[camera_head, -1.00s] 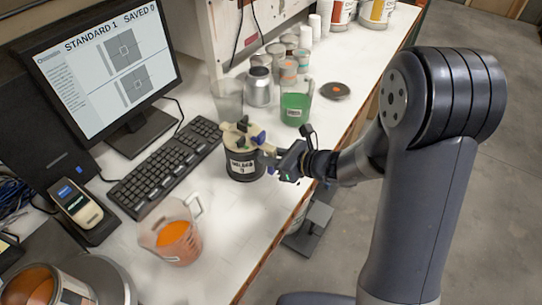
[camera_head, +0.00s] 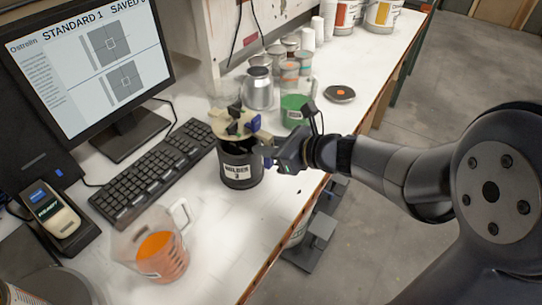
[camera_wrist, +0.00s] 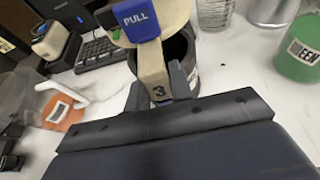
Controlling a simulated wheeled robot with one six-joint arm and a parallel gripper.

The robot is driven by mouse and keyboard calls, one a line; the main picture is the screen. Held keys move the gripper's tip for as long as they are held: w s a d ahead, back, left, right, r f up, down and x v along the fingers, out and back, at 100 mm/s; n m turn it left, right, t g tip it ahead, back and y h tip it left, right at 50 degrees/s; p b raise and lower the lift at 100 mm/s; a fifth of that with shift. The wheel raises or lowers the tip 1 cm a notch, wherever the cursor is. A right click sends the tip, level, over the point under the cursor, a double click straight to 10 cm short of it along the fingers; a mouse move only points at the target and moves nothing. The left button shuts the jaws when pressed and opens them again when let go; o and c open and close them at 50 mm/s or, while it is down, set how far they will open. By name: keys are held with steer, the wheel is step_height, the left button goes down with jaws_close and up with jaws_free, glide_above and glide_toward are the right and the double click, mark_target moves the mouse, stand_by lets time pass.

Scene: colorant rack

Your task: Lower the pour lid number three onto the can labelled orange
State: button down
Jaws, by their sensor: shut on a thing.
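The pour lid number three (camera_head: 236,121) is beige with dark and blue parts. In the wrist view, the lid (camera_wrist: 150,22) has a blue PULL tab and a 3 on its grip strip. My gripper (camera_head: 270,153) is shut on that strip; the wrist view shows its two fingers (camera_wrist: 158,88) on either side. The lid is just above a black holder (camera_head: 241,172) marked with a 3, whose dark opening shows below it. A can (camera_head: 18,293) is cut off at the lower left; its label cannot be read. I cannot tell which can is labelled orange.
A clear jug of orange liquid (camera_head: 160,258) stands at the front left. A keyboard (camera_head: 150,172) and monitor (camera_head: 85,60) are left of the holder. A green cup (camera_head: 294,110), metal bottle (camera_head: 258,90) and dark disc (camera_head: 340,93) stand behind. The bench's right edge is close.

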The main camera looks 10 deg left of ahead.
mark_target(257, 121)
steer(key=shift+s+d+r+b, duration=0.1)
steer(key=shift+s+r+b, duration=0.05)
steer(key=shift+r+b, duration=0.3)
steer(key=shift+r+p, duration=3.05)
steer(key=shift+r, duration=0.2)
